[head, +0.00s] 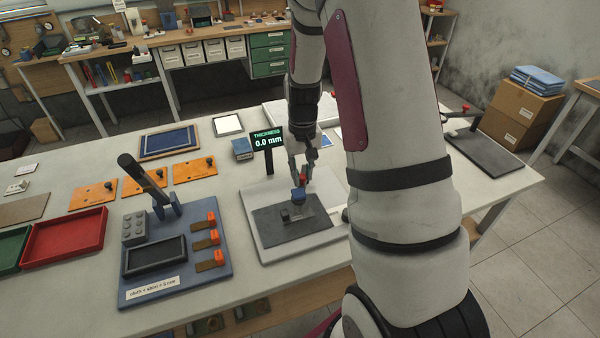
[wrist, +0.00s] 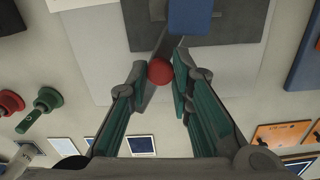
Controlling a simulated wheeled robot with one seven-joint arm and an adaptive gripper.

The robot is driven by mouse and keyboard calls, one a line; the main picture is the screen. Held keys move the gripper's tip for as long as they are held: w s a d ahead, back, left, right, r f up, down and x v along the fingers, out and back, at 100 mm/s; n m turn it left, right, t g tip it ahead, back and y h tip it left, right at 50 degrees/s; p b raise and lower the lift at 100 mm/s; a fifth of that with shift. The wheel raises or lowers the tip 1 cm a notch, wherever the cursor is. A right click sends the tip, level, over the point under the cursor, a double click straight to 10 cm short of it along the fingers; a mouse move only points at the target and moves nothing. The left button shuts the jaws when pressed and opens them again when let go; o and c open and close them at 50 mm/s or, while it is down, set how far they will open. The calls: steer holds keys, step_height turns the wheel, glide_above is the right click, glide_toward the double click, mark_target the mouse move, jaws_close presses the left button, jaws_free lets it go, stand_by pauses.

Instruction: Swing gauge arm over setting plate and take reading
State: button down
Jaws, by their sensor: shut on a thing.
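My gripper (head: 301,174) is over the gauge stand, with its fingers closed around the red ball knob (wrist: 160,72) of the gauge arm. In the wrist view the knob sits between my fingertips (wrist: 161,64). The arm's blue head (head: 299,195) is just in front of the knob; it also shows in the wrist view (wrist: 190,16). The head is above a dark grey plate (head: 322,221) on the pale base (head: 255,207). A small dark knob or post stands beside it. The thickness display (head: 267,139) reads 0.0 mm. I cannot tell the gap under the head.
Left of the gauge is a blue fixture board (head: 215,268) with a black lever (head: 142,180) and orange clamps. Another dark plate (head: 490,155) with a red-knobbed arm is at the right.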

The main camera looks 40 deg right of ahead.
mark_target(305, 176)
steer(key=shift+s+d+n, duration=0.2)
steer(key=shift+n, duration=0.2)
steer(key=c, duration=1.7)
jaws_free()
step_height(305, 176, up, 12)
